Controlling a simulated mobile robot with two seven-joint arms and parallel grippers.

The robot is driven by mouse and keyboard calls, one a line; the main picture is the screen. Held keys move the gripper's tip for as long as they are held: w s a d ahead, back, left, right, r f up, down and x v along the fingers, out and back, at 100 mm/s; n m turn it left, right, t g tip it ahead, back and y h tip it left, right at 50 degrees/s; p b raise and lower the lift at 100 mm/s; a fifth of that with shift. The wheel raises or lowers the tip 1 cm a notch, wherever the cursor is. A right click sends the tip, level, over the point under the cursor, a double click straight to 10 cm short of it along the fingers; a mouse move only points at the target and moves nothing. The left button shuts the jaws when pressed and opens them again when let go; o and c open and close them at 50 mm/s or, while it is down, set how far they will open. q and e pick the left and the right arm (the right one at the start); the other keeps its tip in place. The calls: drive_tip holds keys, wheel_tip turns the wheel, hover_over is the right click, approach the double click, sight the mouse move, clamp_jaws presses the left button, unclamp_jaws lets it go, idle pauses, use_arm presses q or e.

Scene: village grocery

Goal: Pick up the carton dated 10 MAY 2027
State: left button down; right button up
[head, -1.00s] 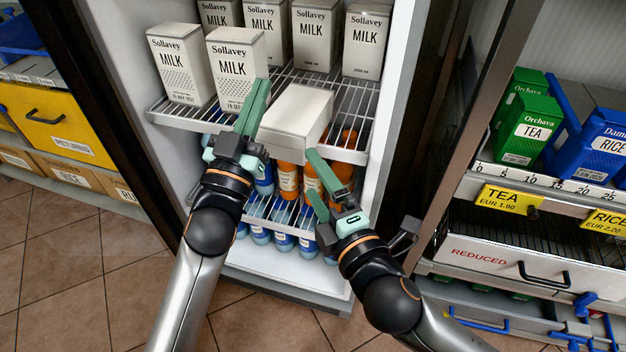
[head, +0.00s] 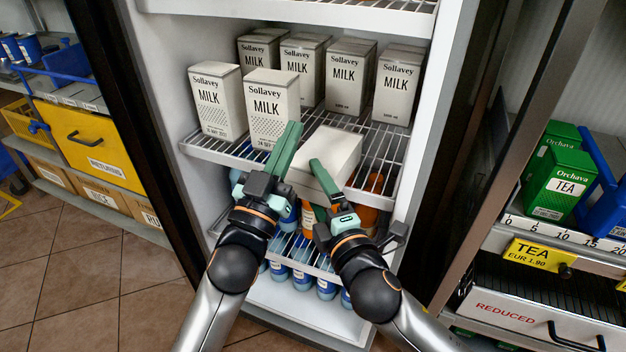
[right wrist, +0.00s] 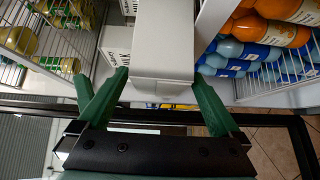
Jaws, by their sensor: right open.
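Two white Sollavey MILK cartons stand at the front of the fridge shelf, a left one (head: 217,100) and one beside it (head: 268,105). Their printed dates are too small to read surely; the left seems to say MAY 2027. A third white carton (head: 335,150) lies on its side at the shelf's front, no date visible. My right gripper (head: 322,180) is at its near end; in the right wrist view its open fingers (right wrist: 160,85) are on either side of the lying carton's end (right wrist: 163,50). My left gripper (head: 288,150) is left of the lying carton, its opening unclear.
Several more milk cartons (head: 350,75) stand behind on the wire shelf (head: 375,165). Bottles (head: 300,275) fill the shelves below. The fridge's right wall (head: 440,90) is close to the right arm. Tea packs (head: 560,185) stand on a shelf at right.

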drive_tip(key=shift+x, duration=1.7)
clamp_jaws()
use_arm(q)
drive_tip(key=shift+r, duration=0.65)
wheel_tip(320, 180, up, 10)
